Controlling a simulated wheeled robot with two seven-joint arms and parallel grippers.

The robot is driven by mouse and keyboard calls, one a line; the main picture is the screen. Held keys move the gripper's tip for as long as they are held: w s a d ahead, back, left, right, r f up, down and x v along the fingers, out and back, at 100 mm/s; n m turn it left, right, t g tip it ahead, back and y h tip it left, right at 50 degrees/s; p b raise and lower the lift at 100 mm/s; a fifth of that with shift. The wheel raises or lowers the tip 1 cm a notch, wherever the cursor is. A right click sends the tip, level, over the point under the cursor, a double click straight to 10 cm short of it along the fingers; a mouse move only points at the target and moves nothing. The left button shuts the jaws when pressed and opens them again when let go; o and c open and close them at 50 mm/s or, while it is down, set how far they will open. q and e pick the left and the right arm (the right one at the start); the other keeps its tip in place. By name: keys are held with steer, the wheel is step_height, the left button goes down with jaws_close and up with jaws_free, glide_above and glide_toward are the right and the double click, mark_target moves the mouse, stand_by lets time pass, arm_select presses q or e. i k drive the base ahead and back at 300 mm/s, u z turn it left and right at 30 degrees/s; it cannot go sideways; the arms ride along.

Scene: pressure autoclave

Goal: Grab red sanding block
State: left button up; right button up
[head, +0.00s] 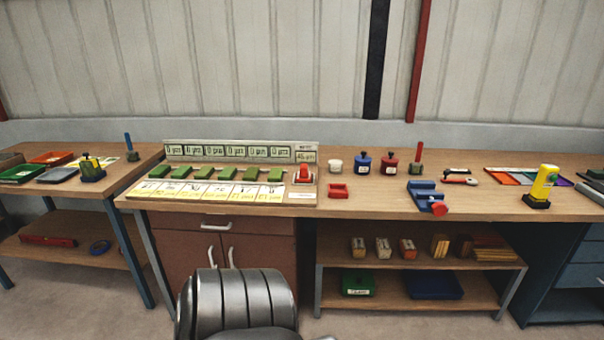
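Several red things are in the head view, and I cannot tell for sure which is the sanding block. A red block with a raised top (304,174) sits at the right end of the labelled board, beside a row of green blocks (203,173). A small red open tray (339,191) lies on the bench to its right. A reddish-orange block with a pale label (407,249) stands on the shelf below, beside two tan blocks (371,246). Neither gripper shows in the view.
The long wooden bench (365,208) also holds white, blue and dark red pots (363,162), a blue fixture (424,196) with a red part, and a yellow device (541,186). A second table (125,165) with trays stands left. The bench's front strip is mostly clear.

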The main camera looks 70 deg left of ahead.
mark_target(303, 176)
steer(key=u, duration=0.6)
steer(key=i, duration=0.8)
steer(key=u, duration=0.8)
